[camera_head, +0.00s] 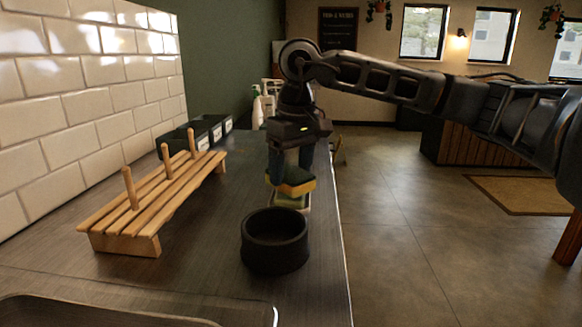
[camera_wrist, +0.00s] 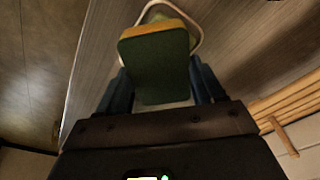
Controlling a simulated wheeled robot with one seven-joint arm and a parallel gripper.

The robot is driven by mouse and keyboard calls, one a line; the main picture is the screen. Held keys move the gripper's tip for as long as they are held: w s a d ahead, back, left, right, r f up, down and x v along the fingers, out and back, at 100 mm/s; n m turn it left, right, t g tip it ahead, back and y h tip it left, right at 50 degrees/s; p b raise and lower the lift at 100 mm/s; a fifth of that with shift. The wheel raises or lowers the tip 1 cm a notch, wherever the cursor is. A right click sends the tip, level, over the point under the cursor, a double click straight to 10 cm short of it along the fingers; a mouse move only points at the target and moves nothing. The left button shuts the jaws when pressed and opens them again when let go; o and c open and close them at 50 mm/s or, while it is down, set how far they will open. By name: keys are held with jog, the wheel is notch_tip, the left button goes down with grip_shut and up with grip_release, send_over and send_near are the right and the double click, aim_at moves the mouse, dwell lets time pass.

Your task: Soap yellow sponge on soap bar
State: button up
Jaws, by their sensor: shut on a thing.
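The yellow sponge (camera_head: 297,185) has a dark green side. My gripper (camera_head: 291,168) is shut on it and holds it over a small pale tray (camera_head: 303,205) near the counter's right edge. In the wrist view the sponge (camera_wrist: 160,62) shows its green face between the two blue fingers of my gripper (camera_wrist: 160,92). A yellowish-green shape (camera_head: 282,200), perhaps the soap bar, shows under the sponge in the head view. Most of it is hidden, and I cannot tell whether the sponge touches it.
A black round bowl (camera_head: 275,240) stands in front of the tray. A slatted wooden rack (camera_head: 155,205) with upright pegs is at the left. Dark boxes (camera_head: 195,133) and pump bottles (camera_head: 257,108) stand farther back. The counter between rack and tray is clear.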

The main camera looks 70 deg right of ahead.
aim_at(292, 173)
jog(key=shift+f+b, duration=0.65)
jog(key=shift+b, duration=0.45)
dwell(2.9)
jog(key=shift+r+p, duration=1.3)
jog(key=shift+r, duration=2.35)
jog(key=shift+s, duration=0.1)
